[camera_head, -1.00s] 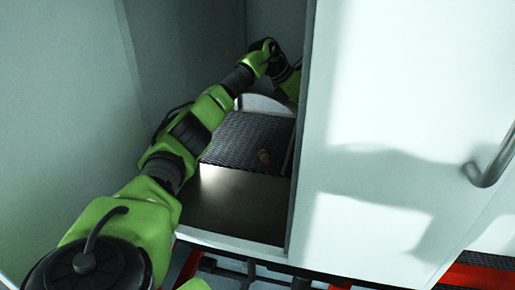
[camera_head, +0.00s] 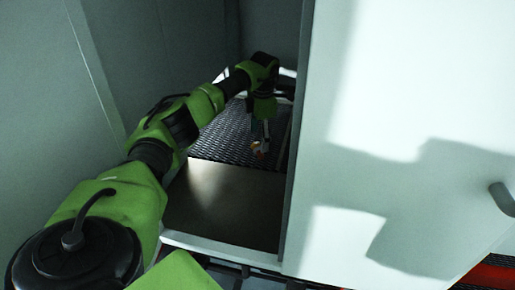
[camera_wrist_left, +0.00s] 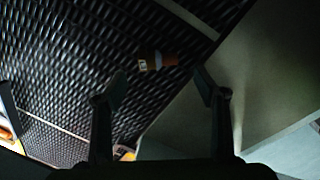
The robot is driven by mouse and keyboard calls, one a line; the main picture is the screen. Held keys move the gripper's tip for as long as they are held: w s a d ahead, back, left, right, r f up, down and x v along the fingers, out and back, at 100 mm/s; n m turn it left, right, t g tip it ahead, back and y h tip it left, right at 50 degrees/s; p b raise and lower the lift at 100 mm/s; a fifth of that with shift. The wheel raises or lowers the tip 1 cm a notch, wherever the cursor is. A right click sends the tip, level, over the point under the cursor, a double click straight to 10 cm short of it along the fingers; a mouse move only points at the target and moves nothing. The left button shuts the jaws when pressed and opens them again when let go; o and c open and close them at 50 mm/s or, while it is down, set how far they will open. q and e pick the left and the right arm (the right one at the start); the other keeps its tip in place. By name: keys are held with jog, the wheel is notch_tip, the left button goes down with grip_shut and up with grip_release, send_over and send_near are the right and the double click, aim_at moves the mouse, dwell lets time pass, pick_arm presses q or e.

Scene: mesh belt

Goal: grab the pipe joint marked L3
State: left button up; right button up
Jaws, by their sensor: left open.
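A small orange-brown pipe joint (camera_head: 259,148) lies on the dark mesh belt (camera_head: 222,137) inside the enclosure. It also shows in the left wrist view (camera_wrist_left: 160,60), with a pale patch on its left end; any marking is too small to read. My left gripper (camera_head: 261,137) reaches down over the joint. In the left wrist view my left gripper (camera_wrist_left: 161,80) is open and empty, and the joint shows just beyond its fingertips, between their lines. My right gripper is not in view.
A smooth plate (camera_head: 225,200) lies in front of the belt, and its edge is close to the joint. A white panel (camera_head: 400,130) closes off the right side. Other orange pieces show at the left edge (camera_wrist_left: 8,128) and beside the left finger (camera_wrist_left: 124,153) in the wrist view.

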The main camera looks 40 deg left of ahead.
aim_at(259, 149)
pick_arm(q)
jog(key=shift+f, duration=0.25)
jog(key=f, duration=0.1)
jog(key=f+p, duration=0.2)
jog(key=f, duration=0.1)
jog(key=shift+w+a+f, duration=0.1)
jog(key=shift+w+a, duration=0.15)
jog(key=shift+a, duration=0.05)
jog(key=shift+w+a+f, duration=0.1)
jog(key=shift+f, duration=0.2)
jog(key=c, duration=0.4)
jog(key=shift+r, duration=0.1)
jog(key=c, duration=0.9)
jog(key=shift+c, duration=0.2)
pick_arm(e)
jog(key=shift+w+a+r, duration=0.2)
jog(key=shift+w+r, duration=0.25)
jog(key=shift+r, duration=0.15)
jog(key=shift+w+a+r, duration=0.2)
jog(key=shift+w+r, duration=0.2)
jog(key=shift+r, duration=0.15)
